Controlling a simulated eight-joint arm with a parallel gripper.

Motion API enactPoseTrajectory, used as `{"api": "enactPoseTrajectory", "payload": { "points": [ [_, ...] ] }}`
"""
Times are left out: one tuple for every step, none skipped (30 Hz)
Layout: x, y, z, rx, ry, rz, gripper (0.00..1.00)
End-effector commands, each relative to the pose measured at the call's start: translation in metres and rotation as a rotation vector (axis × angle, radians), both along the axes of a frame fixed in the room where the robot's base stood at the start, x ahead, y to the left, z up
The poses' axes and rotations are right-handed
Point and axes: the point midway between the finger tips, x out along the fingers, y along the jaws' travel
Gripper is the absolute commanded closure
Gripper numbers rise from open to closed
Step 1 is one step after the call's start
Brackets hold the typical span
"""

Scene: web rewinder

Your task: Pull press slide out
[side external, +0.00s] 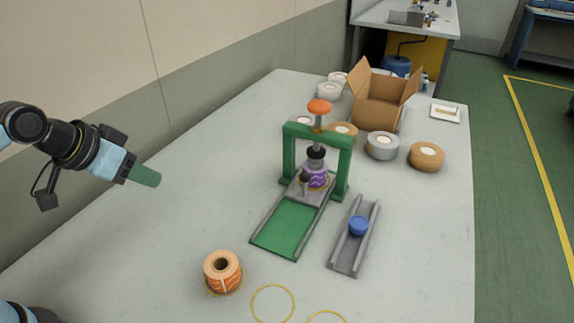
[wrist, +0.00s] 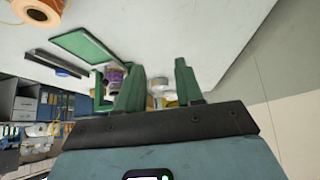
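The green press (side external: 345,160) with an orange knob (side external: 319,107) stands mid-table. Its grey press slide (side external: 293,194) sits under the frame at the far end of a green track (side external: 284,228). An upright handle (side external: 304,182) stands at the slide's front. A purple-patterned roll (side external: 318,178) is on the slide, under the dark press head (side external: 316,153). My gripper (side external: 145,176) is in the air left of the press, well apart from it. In the wrist view my gripper (wrist: 158,82) has its green fingers spread with nothing held; the press (wrist: 98,88) shows partly behind them.
A grey channel (side external: 346,255) with a blue puck (side external: 358,226) lies right of the press. An orange roll (side external: 222,271) and yellow rings (side external: 272,304) are near the front. Tape rolls (side external: 426,157) and an open box (side external: 379,103) stand behind. The table's left side is clear.

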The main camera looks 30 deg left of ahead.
Motion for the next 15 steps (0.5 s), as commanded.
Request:
{"api": "enactPoseTrajectory", "payload": {
  "points": [
    [0.009, -0.007, 0.000, -0.014, -0.009, -0.037, 0.56],
    [0.014, -0.012, 0.000, -0.024, -0.016, -0.065, 0.51],
    [0.021, -0.019, -0.001, -0.037, -0.027, -0.106, 0.49],
    [0.027, -0.025, -0.002, -0.047, -0.037, -0.136, 0.49],
    [0.033, -0.030, -0.002, -0.057, -0.048, -0.167, 0.49],
    [0.041, -0.038, -0.003, -0.071, -0.065, -0.207, 0.49],
    [0.046, -0.043, -0.004, -0.081, -0.078, -0.236, 0.49],
    [0.051, -0.048, -0.005, -0.091, -0.093, -0.265, 0.49],
    [0.059, -0.055, -0.006, -0.102, -0.113, -0.302, 0.49],
    [0.064, -0.060, -0.007, -0.111, -0.128, -0.330, 0.49],
    [0.069, -0.065, -0.009, -0.120, -0.145, -0.356, 0.49],
    [0.075, -0.072, -0.010, -0.131, -0.169, -0.391, 0.49],
    [0.080, -0.076, -0.011, -0.139, -0.188, -0.415, 0.49],
    [0.085, -0.081, -0.013, -0.147, -0.208, -0.441, 0.49],
    [0.091, -0.087, -0.015, -0.156, -0.235, -0.472, 0.49]
  ]
}}
